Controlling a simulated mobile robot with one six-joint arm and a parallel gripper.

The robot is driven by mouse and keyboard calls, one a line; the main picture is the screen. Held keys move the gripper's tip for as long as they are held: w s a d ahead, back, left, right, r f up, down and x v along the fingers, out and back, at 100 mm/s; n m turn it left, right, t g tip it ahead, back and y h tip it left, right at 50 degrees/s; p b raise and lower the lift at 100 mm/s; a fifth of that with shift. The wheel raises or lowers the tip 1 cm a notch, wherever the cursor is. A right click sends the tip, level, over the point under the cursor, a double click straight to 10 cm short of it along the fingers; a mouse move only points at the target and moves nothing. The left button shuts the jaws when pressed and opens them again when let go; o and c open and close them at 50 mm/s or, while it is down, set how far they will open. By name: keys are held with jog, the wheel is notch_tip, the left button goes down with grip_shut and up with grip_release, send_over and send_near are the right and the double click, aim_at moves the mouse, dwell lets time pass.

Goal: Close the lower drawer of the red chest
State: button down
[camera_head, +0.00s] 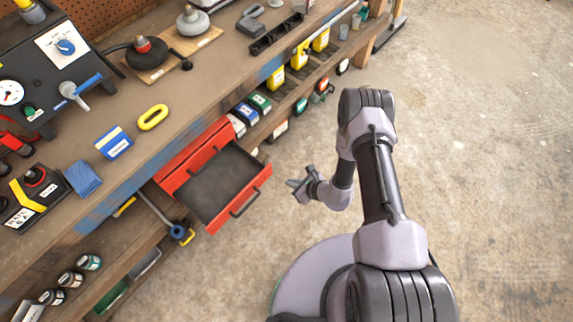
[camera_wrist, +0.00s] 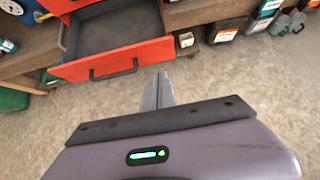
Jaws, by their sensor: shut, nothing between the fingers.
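The red chest (camera_head: 195,150) sits at the workbench's front, partly under its top. Its lower drawer (camera_head: 262,186) is pulled well out, with a dark, empty-looking inside and a dark bar handle on its front. The drawer also shows in the wrist view (camera_wrist: 150,57), at upper left, with its handle toward me. My gripper (camera_head: 292,184) is in front of the drawer, to the right of it in the head view, and apart from it. In the wrist view my gripper (camera_wrist: 158,80) has its fingers together and empty, pointing toward the right end of the drawer front.
The workbench (camera_head: 185,88) carries a yellow ring (camera_head: 153,117), a blue box (camera_head: 114,143) and a gauge panel (camera_head: 40,75). Bottles and tins stand on the shelf below. A blue-ended clamp (camera_head: 181,234) juts out left of the drawer. The concrete floor to the right is clear.

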aim_at(264, 173)
jog(key=b+x, duration=0.1)
jog(key=x, duration=0.3)
jog(key=a+r+b+x, duration=0.1)
jog(key=b+x, duration=0.1)
jog(key=x, duration=0.2)
jog(key=b+x, duration=0.2)
jog(key=x, duration=0.2)
jog(key=shift+w+a+r, duration=0.1)
jog(key=shift+w+a, duration=0.4)
jog(key=shift+w, duration=0.05)
jog(key=shift+w+a+r, duration=0.1)
jog(key=shift+w+a, duration=0.05)
jog(key=shift+a, duration=0.05)
